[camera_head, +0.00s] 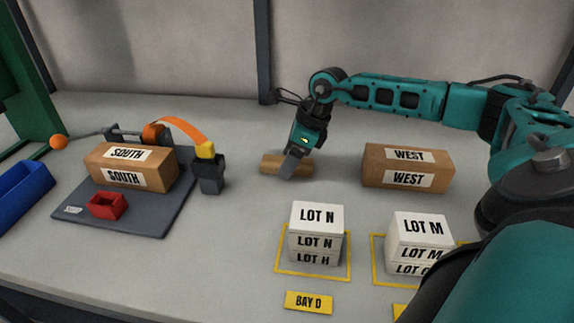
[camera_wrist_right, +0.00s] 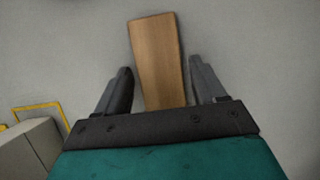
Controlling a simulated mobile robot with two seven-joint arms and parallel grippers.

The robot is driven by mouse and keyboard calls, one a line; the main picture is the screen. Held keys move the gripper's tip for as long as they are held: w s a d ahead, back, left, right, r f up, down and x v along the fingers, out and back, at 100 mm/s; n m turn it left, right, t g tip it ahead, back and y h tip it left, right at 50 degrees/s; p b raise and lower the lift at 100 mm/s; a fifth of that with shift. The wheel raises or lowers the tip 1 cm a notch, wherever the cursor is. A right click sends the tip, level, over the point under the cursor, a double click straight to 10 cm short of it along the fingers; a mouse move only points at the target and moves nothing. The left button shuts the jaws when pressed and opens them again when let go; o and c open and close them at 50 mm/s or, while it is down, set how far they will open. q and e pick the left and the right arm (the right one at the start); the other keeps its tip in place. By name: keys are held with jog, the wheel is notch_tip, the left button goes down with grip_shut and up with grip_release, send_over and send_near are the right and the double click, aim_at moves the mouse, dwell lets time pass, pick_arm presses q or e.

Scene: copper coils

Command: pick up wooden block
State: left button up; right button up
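The wooden block (camera_head: 268,164) is a small brown bar lying on the grey table, in the middle of the head view. It also shows in the right wrist view (camera_wrist_right: 158,62), reaching from the top centre down between the fingers. My right gripper (camera_head: 290,170) points down at the block and partly covers it in the head view. In the right wrist view, my right gripper (camera_wrist_right: 163,82) is open, with one finger on each side of the block and a gap to each. The block's near end is hidden behind the gripper body. My left gripper is not in view.
A box marked WEST (camera_head: 408,166) stands right of the block. White stacks, LOT N (camera_head: 316,217) and LOT M (camera_head: 418,228), stand in front. At left, a dark board (camera_head: 150,218) carries a SOUTH box (camera_head: 130,166) and a red tray (camera_head: 106,206). A blue bin (camera_head: 22,192) stands far left.

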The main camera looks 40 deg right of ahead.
jog(key=c, duration=0.9)
jog(key=shift+o, duration=0.2)
jog(key=shift+r, duration=0.1)
